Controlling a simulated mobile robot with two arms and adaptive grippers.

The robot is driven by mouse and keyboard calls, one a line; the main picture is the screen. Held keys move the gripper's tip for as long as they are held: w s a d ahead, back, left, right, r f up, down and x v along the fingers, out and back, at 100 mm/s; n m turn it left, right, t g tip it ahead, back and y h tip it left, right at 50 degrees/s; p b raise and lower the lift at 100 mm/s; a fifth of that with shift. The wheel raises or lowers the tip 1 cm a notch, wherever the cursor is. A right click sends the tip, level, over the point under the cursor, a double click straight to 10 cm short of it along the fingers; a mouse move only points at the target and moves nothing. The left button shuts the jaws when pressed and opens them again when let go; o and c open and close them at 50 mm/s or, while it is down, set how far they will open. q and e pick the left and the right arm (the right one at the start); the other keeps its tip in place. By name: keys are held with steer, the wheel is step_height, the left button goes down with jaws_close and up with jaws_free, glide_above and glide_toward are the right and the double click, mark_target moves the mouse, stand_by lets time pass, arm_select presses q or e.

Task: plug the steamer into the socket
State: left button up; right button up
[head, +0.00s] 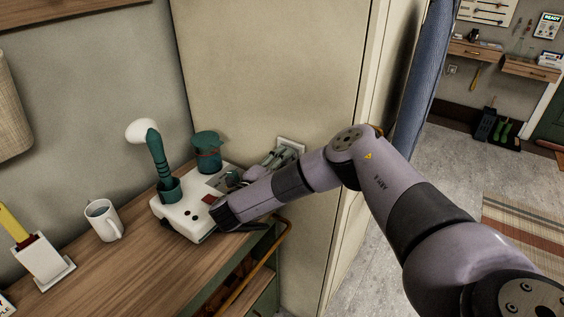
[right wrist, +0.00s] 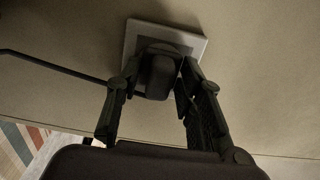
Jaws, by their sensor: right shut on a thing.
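The steamer (head: 185,218) has a white base, a dark green wand with a white head, and a green tank. It stands on the wooden bench top. The pale square socket (head: 293,147) is on the cream panel behind the bench's right end; it also shows in the right wrist view (right wrist: 198,46). My right gripper (head: 272,158) is in front of the socket, its fingers around a dark plug (right wrist: 160,76). The plug lies over the socket's face; I cannot tell how deep it sits. A dark cord (right wrist: 55,67) runs left from near the plug. My left gripper is not in view.
A white mug (head: 102,220) and a white holder (head: 42,262) with a yellow-handled tool stand left of the steamer on the bench (head: 120,270). An orange-brown rail (head: 262,262) runs along the bench's right side. Open floor lies to the right.

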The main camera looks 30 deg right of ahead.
stand_by(0.4)
steer(key=o, duration=1.2)
steer(key=shift+c, duration=0.2)
steer(key=shift+a, duration=0.1)
